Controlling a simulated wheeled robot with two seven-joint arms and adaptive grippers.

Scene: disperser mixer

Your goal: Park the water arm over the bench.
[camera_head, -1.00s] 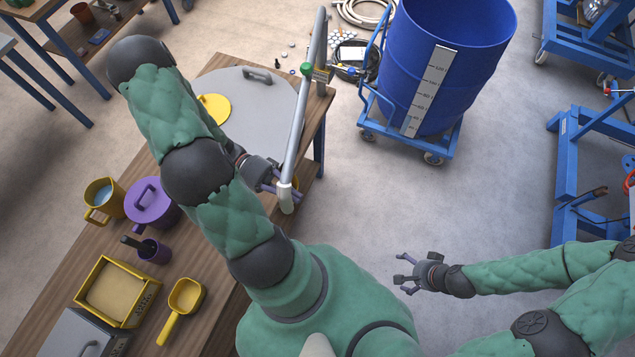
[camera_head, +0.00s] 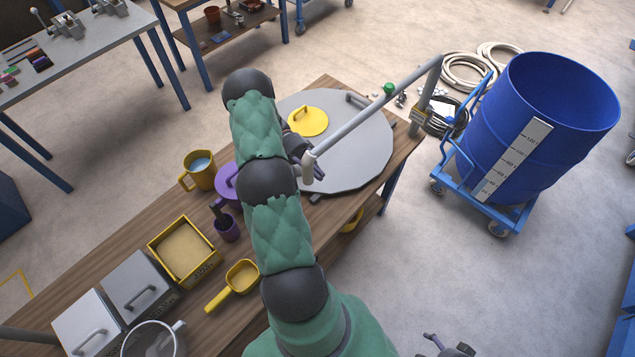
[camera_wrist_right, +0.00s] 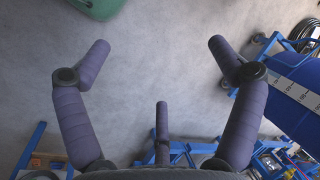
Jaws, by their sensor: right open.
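The water arm is a grey pipe (camera_head: 365,119) with a green knob (camera_head: 389,89) and a white end piece (camera_head: 309,165). It reaches from its post at the bench's back right corner, and its white end is above the large grey round lid on the bench (camera_head: 210,278). My left gripper (camera_head: 309,173) is at the white end, with purple fingers beside it. My forearm partly hides it, so I cannot tell whether the fingers are closed on it. My right gripper (camera_wrist_right: 160,62) is open and empty above bare floor; it also shows at the bottom of the head view (camera_head: 440,345).
The large grey lid (camera_head: 360,150) carries a yellow lid (camera_head: 308,121). A blue drum (camera_head: 570,110) on a trolley stands right of the bench.

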